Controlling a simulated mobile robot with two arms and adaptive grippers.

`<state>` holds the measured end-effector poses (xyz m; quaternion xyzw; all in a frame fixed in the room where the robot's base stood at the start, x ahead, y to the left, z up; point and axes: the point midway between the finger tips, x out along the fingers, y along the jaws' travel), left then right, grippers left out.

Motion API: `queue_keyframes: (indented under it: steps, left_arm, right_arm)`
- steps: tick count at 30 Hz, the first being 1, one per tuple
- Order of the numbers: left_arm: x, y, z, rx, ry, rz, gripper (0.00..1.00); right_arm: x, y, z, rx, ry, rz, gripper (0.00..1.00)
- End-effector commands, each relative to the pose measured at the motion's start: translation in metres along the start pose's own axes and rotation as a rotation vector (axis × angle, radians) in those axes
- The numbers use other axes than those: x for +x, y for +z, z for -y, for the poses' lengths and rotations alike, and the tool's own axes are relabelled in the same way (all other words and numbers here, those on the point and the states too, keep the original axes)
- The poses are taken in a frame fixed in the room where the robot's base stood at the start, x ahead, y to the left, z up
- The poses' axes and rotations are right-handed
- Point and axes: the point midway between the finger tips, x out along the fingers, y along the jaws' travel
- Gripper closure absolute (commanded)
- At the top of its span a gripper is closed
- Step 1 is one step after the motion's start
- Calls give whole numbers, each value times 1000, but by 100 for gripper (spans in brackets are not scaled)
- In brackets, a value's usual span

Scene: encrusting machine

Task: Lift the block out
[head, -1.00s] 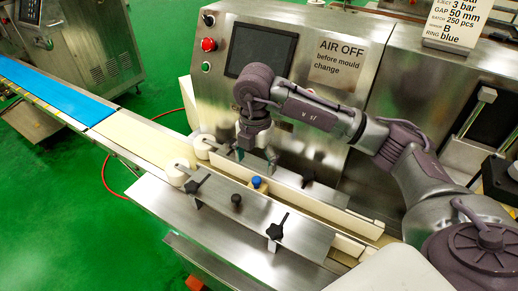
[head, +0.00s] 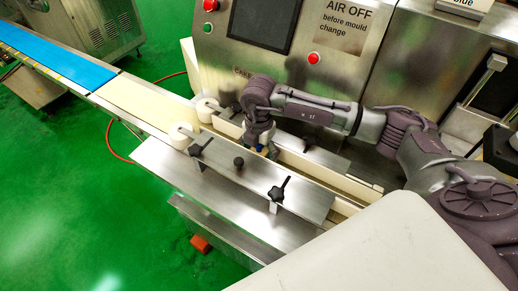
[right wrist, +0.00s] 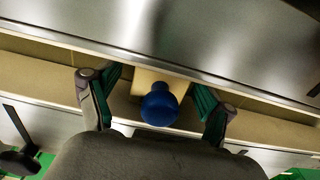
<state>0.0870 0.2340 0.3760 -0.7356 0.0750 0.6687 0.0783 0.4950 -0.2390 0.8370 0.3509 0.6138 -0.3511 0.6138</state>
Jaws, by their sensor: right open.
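The block (right wrist: 152,79) is pale cream with a round blue knob (right wrist: 159,106) on top. It sits in the narrow channel between the guide rails of the conveyor. My right gripper (right wrist: 157,92) is open, with one green-padded finger on each side of the knob and gaps on both sides. In the head view my right gripper (head: 263,146) points down into the channel and hides most of the block. My left gripper is not in view.
A steel guide plate (head: 225,190) with black star knobs (head: 277,192) borders the channel in front. The steel machine (head: 318,85) stands close behind. White rollers (head: 184,134) stand at the channel's left end, by the cream belt (head: 150,103).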

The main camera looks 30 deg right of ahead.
Motion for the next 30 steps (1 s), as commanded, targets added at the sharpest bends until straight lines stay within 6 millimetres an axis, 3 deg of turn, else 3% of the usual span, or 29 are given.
queue_keyframes:
  steps: [2,14,30]
  left_arm:
    - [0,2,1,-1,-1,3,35]
    - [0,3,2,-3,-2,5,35]
    - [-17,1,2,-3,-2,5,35]
  right_arm:
    - [0,0,0,0,0,0,25]
    - [-1,0,0,0,1,0,92]
    - [-23,0,-1,0,2,1,92]
